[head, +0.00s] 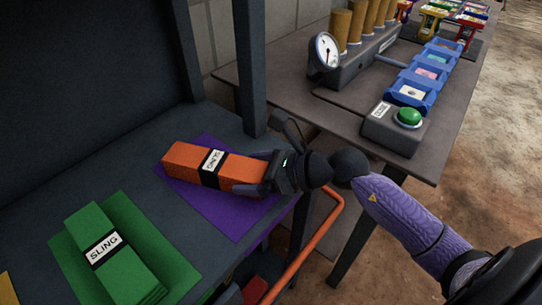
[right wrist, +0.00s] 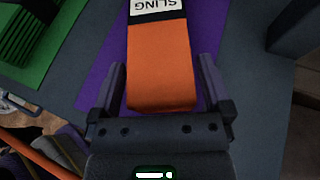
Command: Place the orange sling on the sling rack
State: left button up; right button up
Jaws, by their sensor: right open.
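The orange sling (head: 184,161) is a folded block with a black band and a white label. It lies on a purple mat (head: 232,222) on the dark rack shelf (head: 50,182). My right gripper (head: 255,174) is at the sling's right end. In the right wrist view, the sling (right wrist: 161,62) lies between the two spread fingers of the gripper (right wrist: 160,92), with a gap showing on each side. My left gripper does not show.
A green sling (head: 128,272) lies on a green mat (head: 180,268) to the front left. A dark post (head: 251,70) stands behind my gripper. An orange rail (head: 312,246) runs along the right side. A bench (head: 330,108) with a gauge, a green button and blue bins stands beyond.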

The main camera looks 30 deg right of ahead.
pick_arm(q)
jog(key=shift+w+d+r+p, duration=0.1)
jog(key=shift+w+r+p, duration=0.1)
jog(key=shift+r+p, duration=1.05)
pick_arm(e)
jog(key=v, duration=1.1)
jog(key=shift+r, duration=0.2)
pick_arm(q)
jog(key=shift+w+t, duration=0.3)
pick_arm(e)
jog(key=shift+d, duration=0.1)
jog(key=shift+s, duration=0.1)
